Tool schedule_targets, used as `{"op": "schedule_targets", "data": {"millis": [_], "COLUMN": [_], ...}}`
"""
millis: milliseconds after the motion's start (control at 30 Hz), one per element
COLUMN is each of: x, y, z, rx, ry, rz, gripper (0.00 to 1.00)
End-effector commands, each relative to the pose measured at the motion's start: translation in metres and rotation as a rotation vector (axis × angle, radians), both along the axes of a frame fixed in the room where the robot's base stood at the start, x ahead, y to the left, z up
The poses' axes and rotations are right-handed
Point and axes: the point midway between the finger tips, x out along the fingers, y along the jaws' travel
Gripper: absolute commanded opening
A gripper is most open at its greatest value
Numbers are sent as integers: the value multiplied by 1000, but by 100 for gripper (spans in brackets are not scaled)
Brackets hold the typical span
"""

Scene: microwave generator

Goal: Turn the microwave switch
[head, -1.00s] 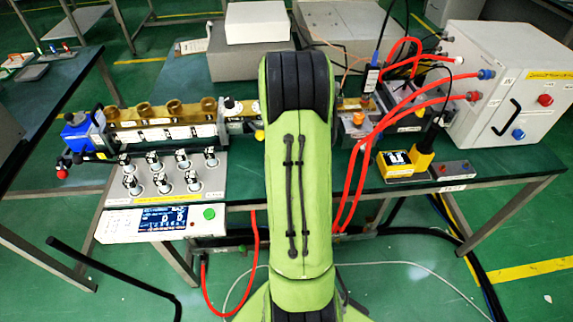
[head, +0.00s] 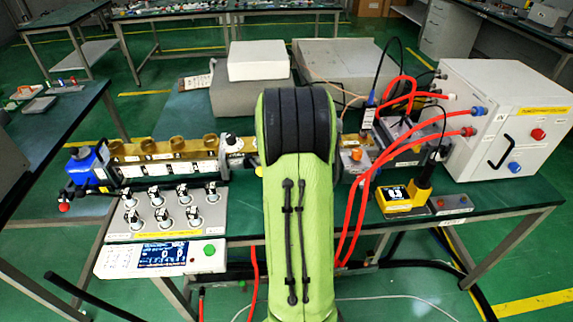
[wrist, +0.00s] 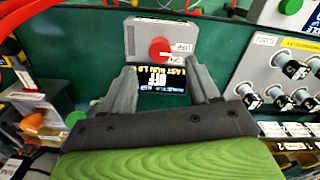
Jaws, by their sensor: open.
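The microwave switch is a red round knob (wrist: 161,48) on a light grey box (wrist: 135,36) with an "OFF" label beside it. It is in the upper middle of the wrist view. A dark display (wrist: 158,80) with lit text lies just below the knob in that view. My gripper (wrist: 162,77) is open, with one grey finger on each side of the display. Its fingertips point toward the knob, and nothing is held between them. In the head view my green arm hides the gripper and the knob.
A panel of several black-and-white knobs (head: 165,207) stands left of my arm. Red hoses (head: 362,200) run to a white cabinet (head: 505,120) on the right. A yellow meter (head: 400,198) sits near the table's front edge. Grey boxes (head: 345,70) stand behind.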

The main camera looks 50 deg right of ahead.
Motion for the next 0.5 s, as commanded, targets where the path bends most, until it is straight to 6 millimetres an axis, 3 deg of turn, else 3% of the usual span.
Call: {"op": "schedule_targets", "data": {"millis": [33, 233, 333, 500], "x": [1, 0, 0, 0], "y": [-1, -1, 0, 0], "z": [20, 73, 88, 97], "rx": [-4, -3, -2, 0], "ry": [-3, -1, -1, 0], "rz": [0, 0, 1, 0], "gripper": [60, 60, 60, 60]}}
